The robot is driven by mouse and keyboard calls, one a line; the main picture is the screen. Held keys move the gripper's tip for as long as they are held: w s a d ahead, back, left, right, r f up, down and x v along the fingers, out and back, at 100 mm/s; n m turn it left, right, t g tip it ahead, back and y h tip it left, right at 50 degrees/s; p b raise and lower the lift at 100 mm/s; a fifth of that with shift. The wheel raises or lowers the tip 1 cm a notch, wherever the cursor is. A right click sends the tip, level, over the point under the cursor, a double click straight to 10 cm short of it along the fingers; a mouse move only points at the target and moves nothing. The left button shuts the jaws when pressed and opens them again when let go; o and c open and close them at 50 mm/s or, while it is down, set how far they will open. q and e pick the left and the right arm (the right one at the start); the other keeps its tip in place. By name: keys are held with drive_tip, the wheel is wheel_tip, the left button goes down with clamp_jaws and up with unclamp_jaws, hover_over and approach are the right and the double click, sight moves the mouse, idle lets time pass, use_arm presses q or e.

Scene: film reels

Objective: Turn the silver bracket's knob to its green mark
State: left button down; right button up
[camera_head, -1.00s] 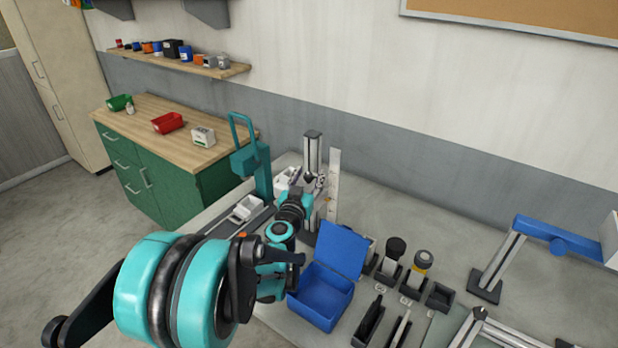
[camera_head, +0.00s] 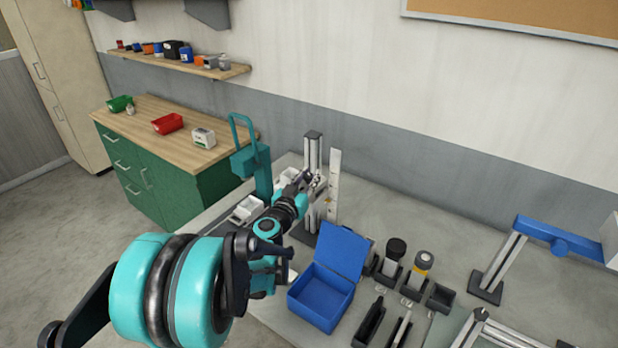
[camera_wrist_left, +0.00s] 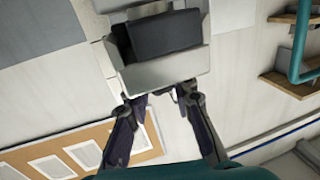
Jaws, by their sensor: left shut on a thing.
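The silver bracket (camera_head: 312,150) stands upright on a dark base at the back of the bench, beside a pale upright scale (camera_head: 334,185). My left gripper (camera_head: 312,184) reaches its front side from the lower left. In the left wrist view, the gripper's dark fingers (camera_wrist_left: 161,95) converge at the lower edge of a pale grey block (camera_wrist_left: 165,76) with a dark recess or insert. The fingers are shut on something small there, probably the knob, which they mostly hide. I cannot make out the green mark. My right gripper is not in view.
An open blue box (camera_head: 322,296) stands just right of my left forearm. Dark holders with two capped bottles (camera_head: 420,266) stand farther right. A teal stand (camera_head: 252,160) and white trays (camera_head: 245,211) lie left of the bracket. A blue-armed frame (camera_head: 560,240) is at the right.

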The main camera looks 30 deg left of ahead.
use_arm(q)
drive_tip(key=m+h, duration=0.2)
drive_tip(key=h, duration=0.2)
drive_tip(key=m+h+b, duration=0.1)
drive_tip(key=m+h, duration=0.2)
drive_tip(key=h, duration=0.1)
drive_tip(key=shift+a+g, duration=0.15)
drive_tip(key=shift+g, duration=0.15)
drive_tip(key=shift+m+g+h, duration=0.85)
drive_tip(key=shift+m+h, duration=0.3)
drive_tip(key=shift+h, duration=0.4)
drive_tip(key=shift+m+g+h, duration=0.85)
drive_tip(key=shift+m+h, duration=0.3)
drive_tip(key=shift+h, duration=0.4)
drive_tip(key=c, duration=1.3)
unclamp_jaws()
drive_tip(key=shift+o, duration=0.2)
drive_tip(key=v, duration=1.1)
drive_tip(key=shift+s+a, duration=0.25)
drive_tip(key=shift+a, duration=0.05)
